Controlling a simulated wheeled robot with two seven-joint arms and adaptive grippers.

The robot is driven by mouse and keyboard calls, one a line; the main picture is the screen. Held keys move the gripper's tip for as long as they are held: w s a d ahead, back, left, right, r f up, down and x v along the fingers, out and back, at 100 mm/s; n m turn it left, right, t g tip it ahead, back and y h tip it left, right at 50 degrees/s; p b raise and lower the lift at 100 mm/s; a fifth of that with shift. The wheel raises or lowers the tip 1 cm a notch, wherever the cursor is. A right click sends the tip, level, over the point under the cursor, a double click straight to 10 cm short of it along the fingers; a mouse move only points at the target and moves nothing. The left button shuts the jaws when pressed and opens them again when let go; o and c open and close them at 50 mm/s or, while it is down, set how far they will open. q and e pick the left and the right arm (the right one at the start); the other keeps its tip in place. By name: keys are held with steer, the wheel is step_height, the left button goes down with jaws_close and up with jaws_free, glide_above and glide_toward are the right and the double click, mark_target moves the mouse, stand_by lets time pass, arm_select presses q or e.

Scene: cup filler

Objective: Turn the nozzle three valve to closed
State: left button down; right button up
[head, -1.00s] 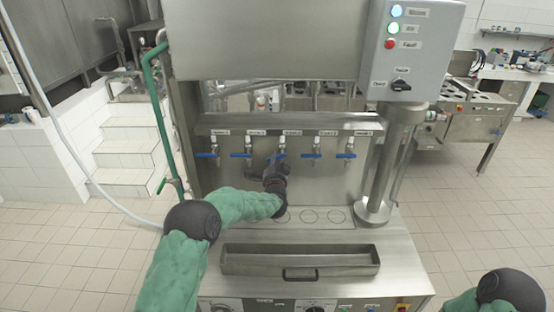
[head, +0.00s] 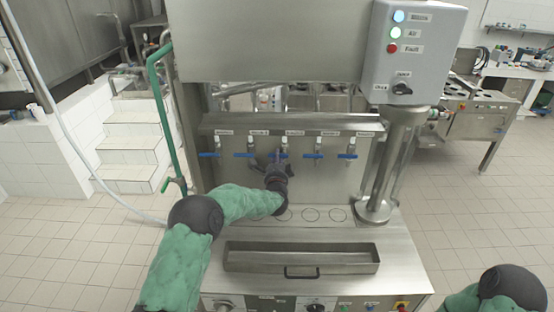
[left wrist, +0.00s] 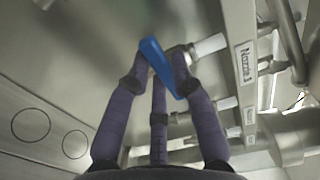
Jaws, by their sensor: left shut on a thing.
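The nozzle three valve is the middle one in a row on the steel panel, and its blue handle (head: 284,154) is partly hidden by my left gripper (head: 273,167) in the head view. In the left wrist view the blue handle (left wrist: 159,66) runs slanted between the dark fingers of my left gripper (left wrist: 158,72), which is shut on it. A label reading Nozzle 3 (left wrist: 246,63) is beside it on the rail. I cannot tell the handle's exact angle. My right gripper is not in view; only part of my right arm shows at the lower right.
Other blue handles stand close on both sides, such as nozzle two's (head: 244,155) and nozzle four's (head: 318,156). Below are a ringed deck and a steel drip tray (head: 300,257). A control box (head: 412,50) and a thick steel column (head: 390,165) stand to the right.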

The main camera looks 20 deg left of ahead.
arm_select(q)
steer(key=c, duration=1.1)
jaws_free()
steer(key=shift+d, duration=0.1)
steer(key=shift+o, duration=0.2)
steer(key=v, duration=1.2)
